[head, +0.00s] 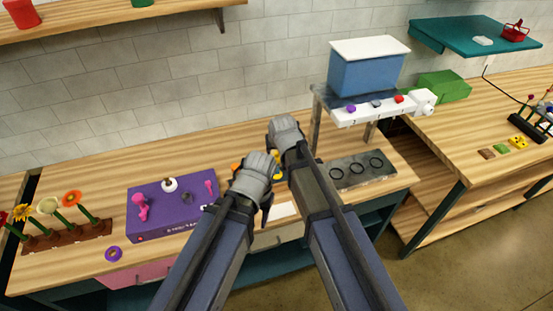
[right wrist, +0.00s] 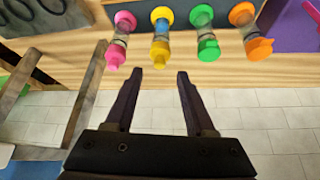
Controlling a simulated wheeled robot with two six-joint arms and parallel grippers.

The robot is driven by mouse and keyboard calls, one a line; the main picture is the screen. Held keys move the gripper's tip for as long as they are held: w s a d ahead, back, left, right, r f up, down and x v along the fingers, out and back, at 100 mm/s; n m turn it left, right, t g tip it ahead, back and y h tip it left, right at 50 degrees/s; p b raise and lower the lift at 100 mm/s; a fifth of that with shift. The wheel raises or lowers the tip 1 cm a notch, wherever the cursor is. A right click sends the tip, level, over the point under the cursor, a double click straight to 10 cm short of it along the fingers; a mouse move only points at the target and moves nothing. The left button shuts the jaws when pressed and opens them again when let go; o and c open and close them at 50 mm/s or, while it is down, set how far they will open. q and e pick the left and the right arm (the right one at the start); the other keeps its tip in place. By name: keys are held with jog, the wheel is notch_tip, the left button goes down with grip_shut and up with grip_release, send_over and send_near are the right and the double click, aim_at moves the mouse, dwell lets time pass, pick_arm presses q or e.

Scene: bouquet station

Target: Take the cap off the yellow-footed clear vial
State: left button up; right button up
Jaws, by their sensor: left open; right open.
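In the right wrist view the yellow-footed clear vial stands in a row of several vials. Its yellow foot (right wrist: 162,15) is at the top, blue shows in its clear body (right wrist: 161,31), and its yellow cap (right wrist: 160,54) is on. My right gripper (right wrist: 160,73) is open and empty, its fingertips just short of the cap and to either side of it. In the head view my right gripper (head: 285,130) and my open left gripper (head: 256,172) are close together and hide most of the vials. The left fingertips are not clear.
Capped pink (right wrist: 113,58), green (right wrist: 209,53) and orange (right wrist: 258,48) vials flank the yellow one. A purple box (head: 160,228) with knobs stands left, a dark ringed plate (head: 345,183) right. A metal-legged stand (head: 318,110) is close on the right.

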aim_at(277, 154)
jog(key=b+x, duration=0.3)
jog(key=x, duration=0.1)
jog(key=shift+f, duration=0.2)
jog(key=shift+r, duration=0.1)
jog(key=shift+d, duration=0.1)
jog(key=shift+c, duration=0.2)
grip_shut()
